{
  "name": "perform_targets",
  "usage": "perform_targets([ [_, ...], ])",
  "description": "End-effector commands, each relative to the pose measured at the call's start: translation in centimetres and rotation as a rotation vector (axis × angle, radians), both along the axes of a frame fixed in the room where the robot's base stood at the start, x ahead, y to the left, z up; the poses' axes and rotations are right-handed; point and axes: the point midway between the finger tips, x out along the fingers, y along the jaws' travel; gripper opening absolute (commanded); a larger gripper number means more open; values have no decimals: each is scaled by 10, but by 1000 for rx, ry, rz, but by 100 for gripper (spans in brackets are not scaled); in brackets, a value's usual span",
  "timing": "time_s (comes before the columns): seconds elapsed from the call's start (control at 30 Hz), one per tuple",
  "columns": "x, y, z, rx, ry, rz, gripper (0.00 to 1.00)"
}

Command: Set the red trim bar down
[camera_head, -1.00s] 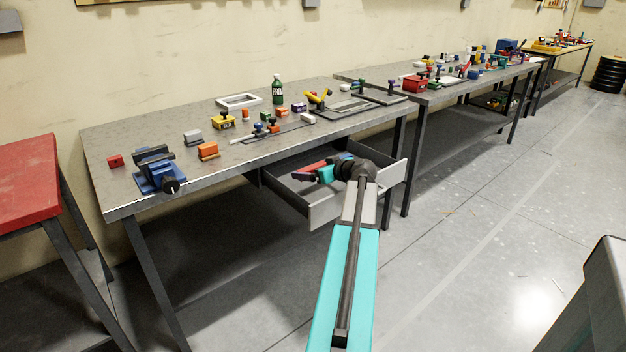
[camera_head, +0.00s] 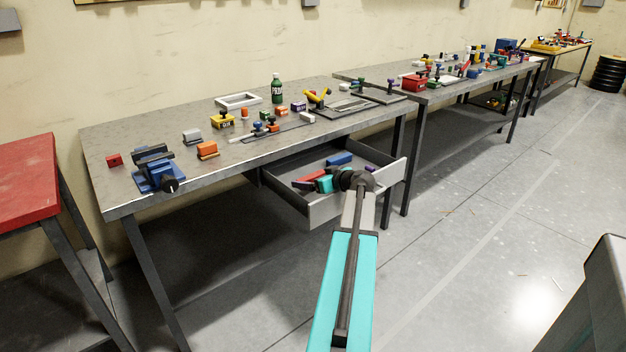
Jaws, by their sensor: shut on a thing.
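The red trim bar (camera_head: 314,175) shows at the left inside the open drawer (camera_head: 322,209) under the near workbench. My gripper (camera_head: 324,184), with teal parts, is at the bar's right end and is shut on it. My arm reaches over the drawer's front from below. The fingertips are small and partly hidden by the wrist. I cannot tell whether the bar touches the drawer floor.
A blue block (camera_head: 339,159) and a small purple piece (camera_head: 370,168) lie in the drawer. The drawer walls stand close around my gripper. The bench top (camera_head: 130,140) above holds a blue vise (camera_head: 157,172), a green bottle (camera_head: 277,88) and several small blocks.

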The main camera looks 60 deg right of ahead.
Motion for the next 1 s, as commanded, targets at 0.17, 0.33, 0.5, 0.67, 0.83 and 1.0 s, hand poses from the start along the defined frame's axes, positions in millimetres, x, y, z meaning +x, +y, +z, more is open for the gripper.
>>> perform_targets([
  [0.17,0,0,-3,0,0,1,69],
  [0.33,0,1,-7,1,2,2,69],
  [0.5,1,1,-11,3,3,2,69],
  [0.67,1,2,-16,6,5,4,69],
  [0.83,1,3,-17,8,8,7,97],
  [1.0,2,4,-17,7,8,8,100],
])
